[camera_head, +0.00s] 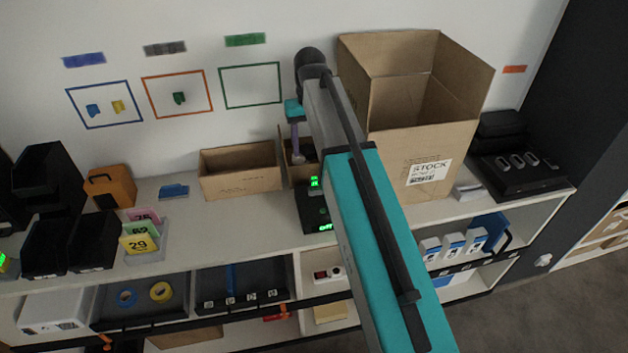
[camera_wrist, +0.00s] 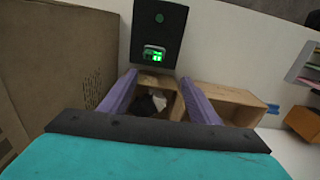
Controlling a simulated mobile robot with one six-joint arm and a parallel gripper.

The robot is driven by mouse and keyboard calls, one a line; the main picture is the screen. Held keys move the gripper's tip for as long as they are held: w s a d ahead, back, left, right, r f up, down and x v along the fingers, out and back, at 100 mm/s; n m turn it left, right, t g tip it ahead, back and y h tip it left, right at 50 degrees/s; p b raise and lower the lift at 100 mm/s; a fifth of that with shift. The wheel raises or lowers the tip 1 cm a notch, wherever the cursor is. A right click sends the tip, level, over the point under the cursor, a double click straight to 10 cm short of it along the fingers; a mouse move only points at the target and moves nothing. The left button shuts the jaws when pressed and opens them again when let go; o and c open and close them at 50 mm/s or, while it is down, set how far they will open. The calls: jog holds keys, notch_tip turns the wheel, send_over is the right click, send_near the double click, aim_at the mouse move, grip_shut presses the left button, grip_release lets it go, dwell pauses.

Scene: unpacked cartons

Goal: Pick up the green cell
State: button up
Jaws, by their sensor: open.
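I cannot make out a green cell for certain in either view. My gripper (camera_head: 298,157) points down over a small open carton (camera_head: 287,172), which my arm partly hides in the head view. In the wrist view my gripper (camera_wrist: 158,78) has its two purple fingers spread apart, with nothing held between them. The same small carton (camera_wrist: 176,108) shows between and beyond the fingers. Dark and white items (camera_wrist: 152,103) lie inside it, too small and shaded to name. Green marks show on the wall picture in the orange frame (camera_head: 179,98).
A black device (camera_head: 313,216) with green-lit displays stands in front of the small carton. A tall open stock carton (camera_head: 430,140) rises close to the right. A wider low carton (camera_head: 240,182) is to the left. Shelf top (camera_head: 240,225) is clear in front of it.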

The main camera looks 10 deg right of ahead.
aim_at(317, 178)
jog(key=shift+s+d+r, duration=0.1)
jog(key=shift+s+d, duration=0.1)
jog(key=shift+d, duration=0.25)
jog(key=shift+s+d+r, duration=0.1)
jog(key=shift+s+d, duration=0.05)
jog(key=shift+d, duration=0.3)
jog(key=shift+f+b, duration=1.8)
jog(key=shift+f, duration=2.5)
jog(key=shift+f+b, duration=1.9)
jog(key=shift+f, duration=0.7)
jog(key=c, duration=1.4)
